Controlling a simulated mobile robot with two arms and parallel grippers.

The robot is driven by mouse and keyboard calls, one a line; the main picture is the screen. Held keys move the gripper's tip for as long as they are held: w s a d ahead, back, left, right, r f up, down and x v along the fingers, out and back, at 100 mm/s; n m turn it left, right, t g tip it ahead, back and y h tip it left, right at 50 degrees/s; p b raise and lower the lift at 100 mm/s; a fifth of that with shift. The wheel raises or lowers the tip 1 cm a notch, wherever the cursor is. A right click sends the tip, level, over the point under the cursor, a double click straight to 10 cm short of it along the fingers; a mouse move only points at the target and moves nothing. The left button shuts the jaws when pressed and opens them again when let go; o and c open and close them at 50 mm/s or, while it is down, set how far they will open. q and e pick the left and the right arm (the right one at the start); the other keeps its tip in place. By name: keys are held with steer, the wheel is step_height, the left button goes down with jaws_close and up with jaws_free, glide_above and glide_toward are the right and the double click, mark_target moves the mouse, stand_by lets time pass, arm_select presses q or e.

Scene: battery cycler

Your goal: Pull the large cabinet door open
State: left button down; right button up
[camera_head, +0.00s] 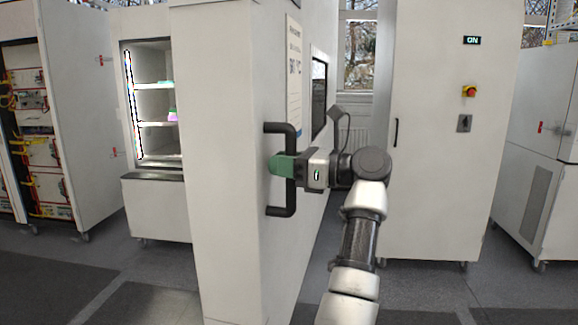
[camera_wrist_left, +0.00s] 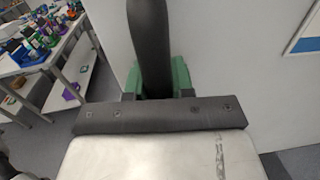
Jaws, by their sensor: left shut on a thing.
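The large white cabinet door (camera_head: 218,150) stands swung out, its thick edge towards me in the head view. A lit interior with shelves (camera_head: 155,123) shows to its left. Its black vertical bar handle (camera_head: 281,211) is on the face at the right. My left gripper (camera_head: 281,165), with green fingers, is shut around the middle of the handle. In the wrist view the dark handle (camera_wrist_left: 148,40) runs up between the green fingers, in front of the pale door face (camera_wrist_left: 235,65). My right gripper is not in view.
An open rack with cables (camera_head: 30,115) stands at the far left. A tall white cabinet (camera_head: 440,190) with a red button stands behind my arm, and another unit (camera_head: 535,190) is at the right. Grey floor is clear at the front left. The wrist view shows a cluttered table (camera_wrist_left: 40,62).

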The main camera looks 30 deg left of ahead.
arm_select(q)
steer(key=shift+s+a+r, duration=0.1)
steer(key=shift+s+a, duration=0.05)
steer(key=shift+s, duration=0.05)
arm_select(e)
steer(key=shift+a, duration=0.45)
arm_select(q)
steer(key=c, duration=1.3)
jaws_free()
steer(key=shift+c, duration=0.2)
steer(key=o, duration=0.4)
steer(key=shift+s+d+r, duration=0.1)
steer(key=shift+s+d, duration=0.05)
steer(key=shift+d, duration=0.05)
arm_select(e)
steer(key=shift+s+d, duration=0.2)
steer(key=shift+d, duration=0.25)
arm_select(q)
steer(key=shift+w+d+f, duration=0.2)
steer(key=shift+w+d, duration=0.05)
steer(key=shift+d, duration=0.1)
steer(key=b+v, duration=0.1)
steer(key=v, duration=0.5)
steer(key=shift+s+d+r+b, duration=0.1)
steer(key=shift+d+r+b, duration=0.05)
steer(key=shift+d+b, duration=0.25)
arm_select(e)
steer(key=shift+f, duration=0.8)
